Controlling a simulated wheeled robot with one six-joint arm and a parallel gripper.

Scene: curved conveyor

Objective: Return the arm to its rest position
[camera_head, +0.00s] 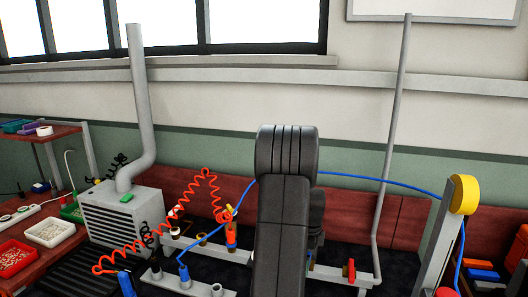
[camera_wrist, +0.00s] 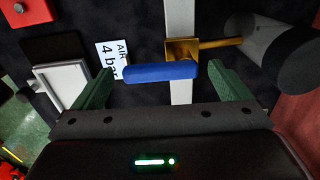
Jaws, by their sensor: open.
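My gripper (camera_wrist: 161,70) shows in the wrist view with its two green ribbed fingers spread wide apart. A blue bar-like handle (camera_wrist: 158,72) lies across the gap between the fingertips, beside a brass valve part (camera_wrist: 183,50) on a light vertical pipe or rail. I cannot tell whether the fingers touch the handle. In the head view my dark arm (camera_head: 283,230) stands upright in the middle and hides my gripper and whatever is behind it.
A white label reading "AIR 4 bar" (camera_wrist: 112,60) is left of the handle. A grey cylinder (camera_wrist: 262,50) is to its right. In the head view, a red coiled hose (camera_head: 150,237), a blue hose (camera_head: 375,181) and grey pipework (camera_head: 210,250) surround the arm. A heater-like box (camera_head: 122,220) stands left.

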